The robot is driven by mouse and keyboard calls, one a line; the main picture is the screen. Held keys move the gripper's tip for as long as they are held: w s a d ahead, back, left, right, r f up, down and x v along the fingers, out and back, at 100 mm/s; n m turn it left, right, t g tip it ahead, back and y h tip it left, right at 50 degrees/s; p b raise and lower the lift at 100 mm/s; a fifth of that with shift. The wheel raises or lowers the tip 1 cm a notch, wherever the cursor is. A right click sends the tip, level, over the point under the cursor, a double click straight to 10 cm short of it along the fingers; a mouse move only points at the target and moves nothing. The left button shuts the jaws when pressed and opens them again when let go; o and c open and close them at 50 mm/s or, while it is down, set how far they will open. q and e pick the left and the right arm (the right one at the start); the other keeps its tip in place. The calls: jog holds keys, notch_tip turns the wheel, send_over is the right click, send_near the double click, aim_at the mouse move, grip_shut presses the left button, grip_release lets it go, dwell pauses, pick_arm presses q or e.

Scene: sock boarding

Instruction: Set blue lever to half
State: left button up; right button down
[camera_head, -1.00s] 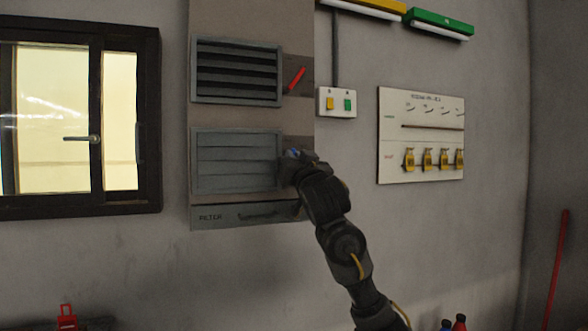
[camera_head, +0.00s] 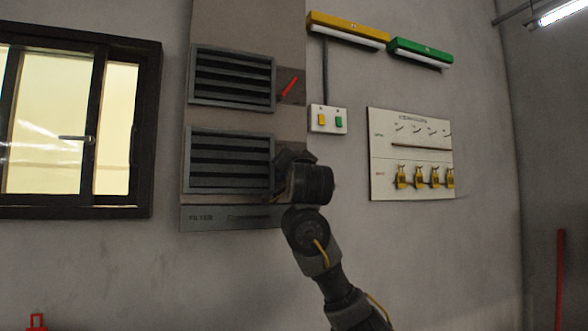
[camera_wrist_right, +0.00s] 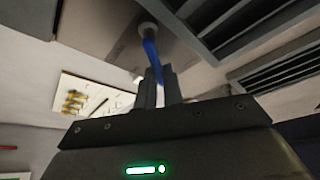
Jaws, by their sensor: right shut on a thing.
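In the head view my right gripper (camera_head: 279,172) is at the right edge of the lower louvre vent (camera_head: 229,162) and hides the blue lever. The lower vent's slats stand apart with dark gaps between them. My left gripper is out of view.
An upper louvre vent (camera_head: 231,77) has a red lever (camera_head: 289,87) at its right. A switch box (camera_head: 328,120) and a white panel with yellow padlocks (camera_head: 411,154) are on the wall further right. A dark-framed window (camera_head: 156,120) is at the left.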

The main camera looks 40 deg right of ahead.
jog(key=c, duration=1.5)
grip_release()
